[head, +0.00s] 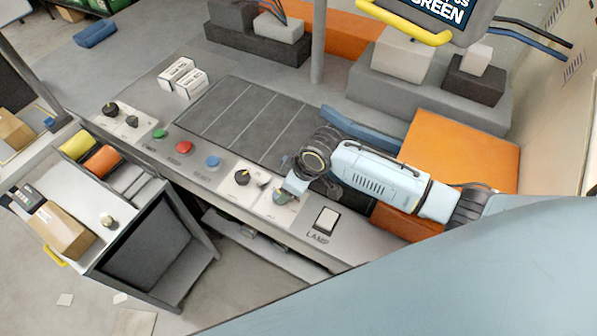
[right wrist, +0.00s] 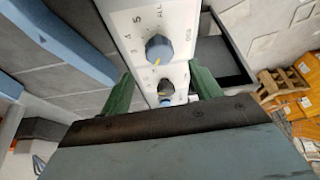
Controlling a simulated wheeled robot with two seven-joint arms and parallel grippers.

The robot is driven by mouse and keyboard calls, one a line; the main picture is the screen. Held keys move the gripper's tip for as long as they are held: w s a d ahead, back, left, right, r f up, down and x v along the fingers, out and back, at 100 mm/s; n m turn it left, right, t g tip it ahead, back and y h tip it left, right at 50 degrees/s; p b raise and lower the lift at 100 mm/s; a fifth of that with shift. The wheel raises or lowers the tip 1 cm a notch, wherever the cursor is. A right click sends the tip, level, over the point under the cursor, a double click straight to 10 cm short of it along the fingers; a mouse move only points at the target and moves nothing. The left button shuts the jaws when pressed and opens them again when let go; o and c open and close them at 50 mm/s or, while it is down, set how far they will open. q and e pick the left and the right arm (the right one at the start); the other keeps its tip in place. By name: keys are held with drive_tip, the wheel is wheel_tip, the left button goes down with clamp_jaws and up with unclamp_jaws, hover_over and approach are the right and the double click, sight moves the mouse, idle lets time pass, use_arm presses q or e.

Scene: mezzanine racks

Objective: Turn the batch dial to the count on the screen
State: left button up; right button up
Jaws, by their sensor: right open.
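A dial with numbers up to 5 and ALL shows in the right wrist view, with a blue-grey knob (right wrist: 159,48) and a yellow pointer mark towards the bottom of the picture. I take it for the batch dial. My right gripper (head: 284,190) is open over the dial's place on the panel in the head view and largely hides it. In the right wrist view its green fingers (right wrist: 160,78) are apart, with the knob beyond them; contact cannot be told. The screen (head: 447,10) is cut by the top edge; "GREEN" reads, the count does not show. My left gripper is not in view.
A black-knobbed dial (head: 242,177) and a blue button (head: 213,162) lie left of my gripper. Red (head: 184,147) and green (head: 159,133) buttons follow. The lamp switch (head: 326,220) is to the right. A cart (head: 160,250) stands before the panel.

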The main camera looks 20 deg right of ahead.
drive_tip(key=v, duration=0.7)
idle(0.4)
